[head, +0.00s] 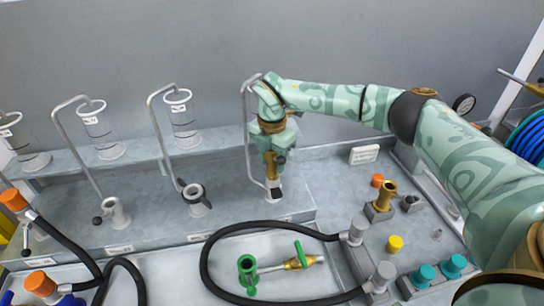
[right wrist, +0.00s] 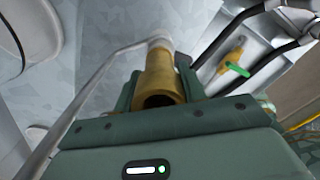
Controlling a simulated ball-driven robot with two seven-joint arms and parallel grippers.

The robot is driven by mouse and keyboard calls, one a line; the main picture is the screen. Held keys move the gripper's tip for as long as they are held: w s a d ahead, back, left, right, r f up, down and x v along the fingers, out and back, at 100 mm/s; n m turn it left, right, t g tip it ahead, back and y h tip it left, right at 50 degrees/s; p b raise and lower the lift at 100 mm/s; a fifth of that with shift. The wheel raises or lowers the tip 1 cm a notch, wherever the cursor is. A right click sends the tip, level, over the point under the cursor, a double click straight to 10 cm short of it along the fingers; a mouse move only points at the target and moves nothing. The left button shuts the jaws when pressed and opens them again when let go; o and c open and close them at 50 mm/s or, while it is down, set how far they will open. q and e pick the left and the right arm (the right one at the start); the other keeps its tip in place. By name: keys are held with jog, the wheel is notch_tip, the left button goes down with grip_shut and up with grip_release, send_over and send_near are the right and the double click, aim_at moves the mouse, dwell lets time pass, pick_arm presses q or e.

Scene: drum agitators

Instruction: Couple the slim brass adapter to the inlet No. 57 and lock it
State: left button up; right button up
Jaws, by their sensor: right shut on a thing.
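My right gripper (head: 272,148) is shut on the slim brass adapter (head: 271,166) and holds it upright over the rightmost inlet (head: 274,192) of the row. The adapter's lower end is at the inlet's top; I cannot tell whether it is seated or just above. A dark lever end shows beside the adapter. In the right wrist view the brass adapter (right wrist: 161,77) stands between the fingers, its open end towards the camera, with a pale grey part beyond it. The inlet's number is not readable. My left gripper is not in view.
Two more inlets (head: 115,212) (head: 197,198) stand to the left, with glass cylinders (head: 181,120) behind. A second brass fitting (head: 385,194) stands at right. A black hose (head: 205,262) loops in front around a green-handled brass valve (head: 294,262). A thin bent pipe (head: 246,125) rises close to my gripper.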

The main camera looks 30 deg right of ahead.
jog(key=shift+f, duration=0.3)
jog(key=shift+s+f, duration=0.1)
jog(key=shift+f, duration=0.5)
dwell(0.8)
jog(key=o, duration=1.2)
jog(key=shift+o, duration=0.2)
jog(key=shift+r, duration=0.15)
notch_tip(320, 180, up, 17)
jog(key=p, duration=1.4)
